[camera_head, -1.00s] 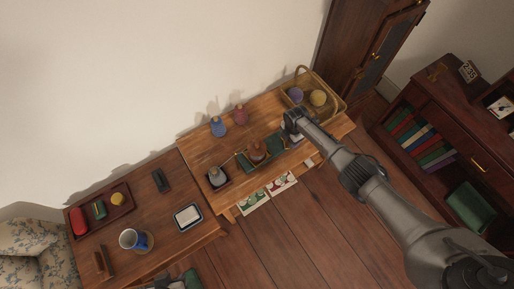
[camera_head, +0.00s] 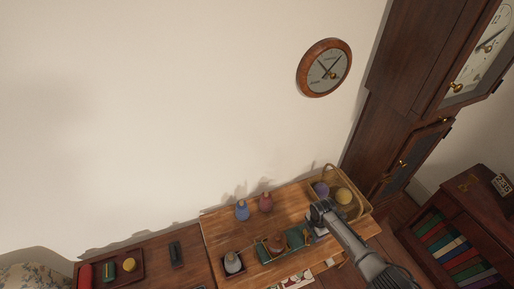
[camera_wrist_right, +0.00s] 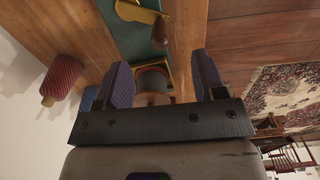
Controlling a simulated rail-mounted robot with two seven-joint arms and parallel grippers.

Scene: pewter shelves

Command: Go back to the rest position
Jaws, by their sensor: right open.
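My right gripper (camera_head: 318,212) is over the right part of the wooden table (camera_head: 216,230), just left of the wicker basket. In the right wrist view the two fingers of my right gripper (camera_wrist_right: 165,78) are spread apart. A dark round piece with a wooden base (camera_wrist_right: 152,98) shows between and beyond them; I cannot tell its distance, but the fingers do not close on it. My left gripper is not in view.
The basket (camera_head: 365,207) holds a purple and a yellow item. A wall clock (camera_head: 325,68) hangs above; a tall cabinet (camera_head: 400,110) stands right.

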